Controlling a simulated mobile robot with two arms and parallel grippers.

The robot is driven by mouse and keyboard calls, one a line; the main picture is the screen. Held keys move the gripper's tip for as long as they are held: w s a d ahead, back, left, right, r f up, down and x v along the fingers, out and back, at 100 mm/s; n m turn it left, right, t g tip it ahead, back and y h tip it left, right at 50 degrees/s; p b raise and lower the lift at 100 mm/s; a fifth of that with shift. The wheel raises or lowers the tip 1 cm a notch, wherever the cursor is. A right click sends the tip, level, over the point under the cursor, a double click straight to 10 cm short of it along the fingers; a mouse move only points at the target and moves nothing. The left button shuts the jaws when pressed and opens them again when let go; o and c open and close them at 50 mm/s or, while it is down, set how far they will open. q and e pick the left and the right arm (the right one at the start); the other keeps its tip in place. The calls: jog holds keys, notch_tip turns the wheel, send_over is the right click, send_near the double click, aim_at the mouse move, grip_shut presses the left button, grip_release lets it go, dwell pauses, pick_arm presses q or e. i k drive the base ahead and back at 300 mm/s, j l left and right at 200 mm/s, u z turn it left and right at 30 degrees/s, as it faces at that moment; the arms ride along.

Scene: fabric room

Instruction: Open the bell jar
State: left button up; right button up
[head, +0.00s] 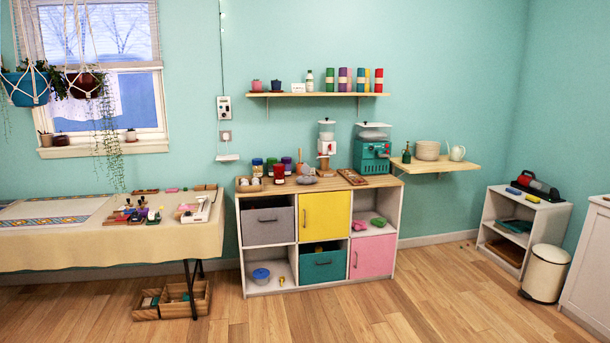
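I cannot make out a clear bell jar from this distance. On the wooden top of the cube cabinet (290,186) at the back wall stands a tall pale device with a rounded clear-looking upper part (326,131). Several small jars (271,167) stand to its left, and a teal machine with a pale tray-like top (372,150) stands to its right. Neither of my grippers is in view.
A cloth-covered table (110,246) stands at the left, with wooden crates (175,300) beneath. A shelf (318,95) hangs above the cabinet. A bin (545,275) and low white shelf (497,208) are at the right. The wooden floor before the cabinet is clear.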

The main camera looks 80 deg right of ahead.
aim_at(280, 177)
jog(key=z, duration=2.6)
jog(key=i+l+z, duration=0.1)
jog(key=i+z, duration=0.15)
jog(key=i, duration=0.35)
jog(key=i+l+z, duration=0.15)
jog(key=i, duration=2.05)
jog(key=j, duration=0.1)
